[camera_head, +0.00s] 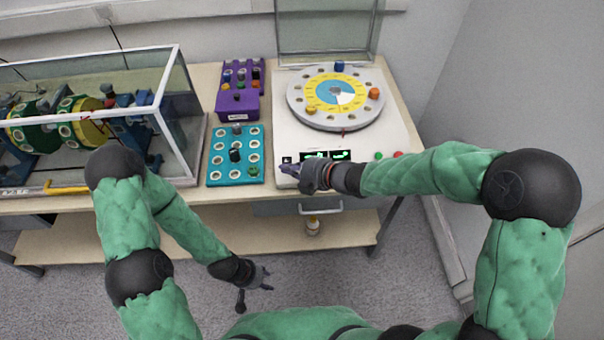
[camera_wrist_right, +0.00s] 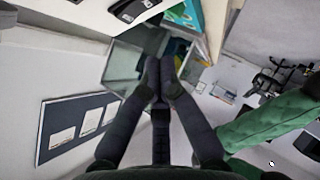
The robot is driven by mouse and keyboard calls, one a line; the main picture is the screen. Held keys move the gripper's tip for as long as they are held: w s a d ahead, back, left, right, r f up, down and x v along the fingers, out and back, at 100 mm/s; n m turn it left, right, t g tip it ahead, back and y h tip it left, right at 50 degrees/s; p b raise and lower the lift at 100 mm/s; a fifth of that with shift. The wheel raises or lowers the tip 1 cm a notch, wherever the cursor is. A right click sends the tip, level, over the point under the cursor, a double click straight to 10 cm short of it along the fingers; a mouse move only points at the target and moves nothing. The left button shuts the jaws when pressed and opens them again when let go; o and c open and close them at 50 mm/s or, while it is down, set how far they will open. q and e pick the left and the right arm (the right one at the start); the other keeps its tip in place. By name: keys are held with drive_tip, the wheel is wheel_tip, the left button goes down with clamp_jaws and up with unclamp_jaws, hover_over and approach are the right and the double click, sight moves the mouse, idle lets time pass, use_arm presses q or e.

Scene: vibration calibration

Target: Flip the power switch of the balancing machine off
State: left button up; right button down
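The balancing machine (camera_head: 290,100) is a white box with a round numbered disc (camera_head: 337,97) on top, standing at the right of the table. A small black switch (camera_head: 287,160), which looks like the power switch, sits at the left end of its front panel; its on or off position is too small to tell. My right gripper (camera_head: 287,169) is just in front of that switch; I cannot tell whether it touches. Its fingers meet at the tips in the right wrist view (camera_wrist_right: 158,62), with nothing seen between them. My left gripper (camera_head: 257,288) is low in front of the table, fingers apart and empty.
Two displays (camera_head: 327,155) and green (camera_head: 378,156) and red (camera_head: 398,154) buttons lie beside the switch. A teal tray (camera_head: 215,172) and a purple box (camera_head: 238,103) of weights stand left of the machine. A glass-walled rig (camera_head: 175,100) fills the table's left.

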sight(289, 160)
drive_tip(key=w+f, duration=0.2)
drive_tip(key=shift+w+d+f+b, duration=0.1)
drive_tip(key=shift+w+f+b, duration=0.05)
drive_tip(key=shift+w+b, duration=0.2)
drive_tip(key=shift+w+f, duration=0.15)
drive_tip(key=shift+w, duration=0.3)
drive_tip(key=shift+r+p, duration=0.85)
drive_tip(key=shift+p, duration=0.05)
